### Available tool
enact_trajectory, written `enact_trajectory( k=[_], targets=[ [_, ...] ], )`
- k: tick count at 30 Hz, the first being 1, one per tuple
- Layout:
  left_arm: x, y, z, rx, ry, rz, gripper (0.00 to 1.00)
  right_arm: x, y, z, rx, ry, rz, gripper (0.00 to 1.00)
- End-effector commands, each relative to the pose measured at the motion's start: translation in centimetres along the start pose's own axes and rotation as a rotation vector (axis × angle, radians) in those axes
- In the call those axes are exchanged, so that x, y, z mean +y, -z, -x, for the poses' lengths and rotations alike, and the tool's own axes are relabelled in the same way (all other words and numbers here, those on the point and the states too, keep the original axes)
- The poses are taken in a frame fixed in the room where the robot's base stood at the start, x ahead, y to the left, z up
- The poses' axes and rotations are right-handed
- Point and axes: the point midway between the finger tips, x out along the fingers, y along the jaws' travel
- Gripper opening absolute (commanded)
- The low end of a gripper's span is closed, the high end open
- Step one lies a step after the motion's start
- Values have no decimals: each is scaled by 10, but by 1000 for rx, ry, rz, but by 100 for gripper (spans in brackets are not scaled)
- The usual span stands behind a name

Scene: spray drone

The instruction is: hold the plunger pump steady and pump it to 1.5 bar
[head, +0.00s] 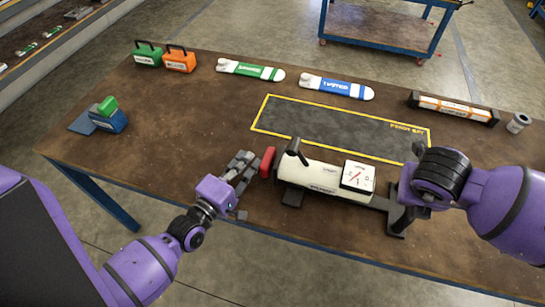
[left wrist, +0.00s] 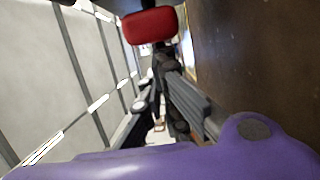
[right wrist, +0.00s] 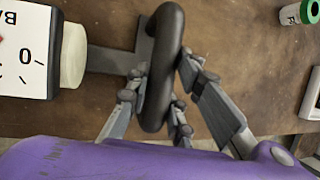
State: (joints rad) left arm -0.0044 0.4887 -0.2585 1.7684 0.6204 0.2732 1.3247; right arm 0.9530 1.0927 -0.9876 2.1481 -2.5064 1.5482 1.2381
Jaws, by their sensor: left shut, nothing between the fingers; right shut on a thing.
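The plunger pump (head: 318,180) is a cream cylinder lying along the front of the table. Its white dial gauge (head: 358,177) has a red needle; I cannot read its value. The red plunger handle (head: 267,162) is at the pump's left end and shows in the left wrist view (left wrist: 150,25). My left gripper (head: 247,165) is shut and empty, just left of the red handle, its fingers pointing at it. My right gripper (right wrist: 163,85) is shut on the dark loop handle (right wrist: 160,40) at the pump's right end. The right fingertips are mostly hidden in the head view.
A yellow-bordered mat (head: 330,125) lies empty behind the pump. Along the back are green (head: 147,55) and orange (head: 180,60) cases, green (head: 250,70) and blue (head: 337,87) labelled items, and a long black-orange piece (head: 453,107).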

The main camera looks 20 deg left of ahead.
Motion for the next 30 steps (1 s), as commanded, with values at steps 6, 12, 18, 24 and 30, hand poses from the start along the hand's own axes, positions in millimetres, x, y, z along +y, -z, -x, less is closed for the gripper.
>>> enact_trajectory(
  k=[6, 12, 18, 24, 30],
  targets=[
    [0, 6, 2, -4, 1, -2, 0, 3, -1, 2, -3, -9, 1, 0],
    [0, 42, 10, -4, 3, -8, 0, 3, -1, 2, -3, -8, 1, 0],
    [-2, 38, 62, -2, 5, 1, 0, 2, -1, 1, -3, -6, -1, 0],
    [-1, 38, 96, -1, 3, 0, 0, 1, -1, 1, -3, -4, -1, 0],
    [0, 39, 109, -1, 0, 0, 0, 1, -2, 1, -4, -2, -2, 0]
  ],
)
